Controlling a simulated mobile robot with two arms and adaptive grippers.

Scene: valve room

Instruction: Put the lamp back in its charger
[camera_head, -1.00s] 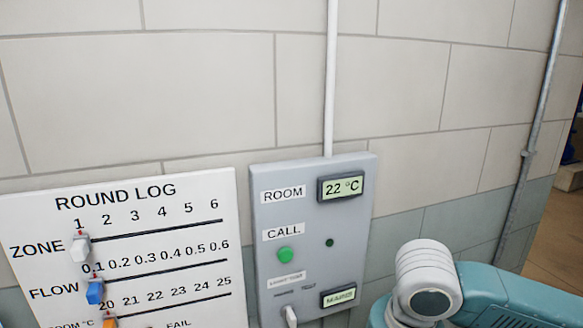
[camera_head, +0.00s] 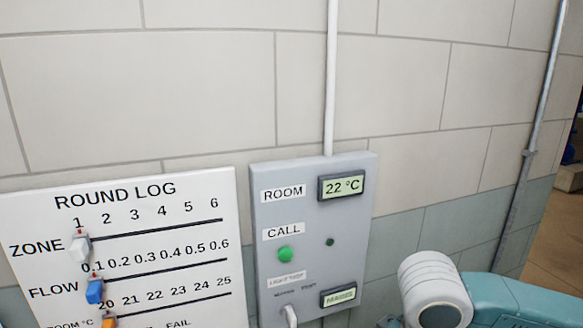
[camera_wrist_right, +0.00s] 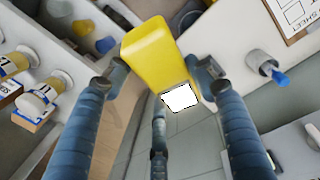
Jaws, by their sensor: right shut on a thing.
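The lamp (camera_wrist_right: 155,48), a yellow block with a bright white face at its lower end, shows in the right wrist view. My right gripper (camera_wrist_right: 162,76) is shut on it, with one dark blue finger on each side. In the head view neither the lamp nor a gripper shows; only part of my right arm is at the lower right. My left gripper is in neither view. I cannot make out the charger in these frames.
The head view shows a round log board (camera_head: 150,235) and a grey control panel (camera_head: 290,210) on the wall. In the right wrist view, numbered yellow-and-white fittings (camera_wrist_right: 35,102) stand at left and a grey knob with a blue tip (camera_wrist_right: 265,64) at right.

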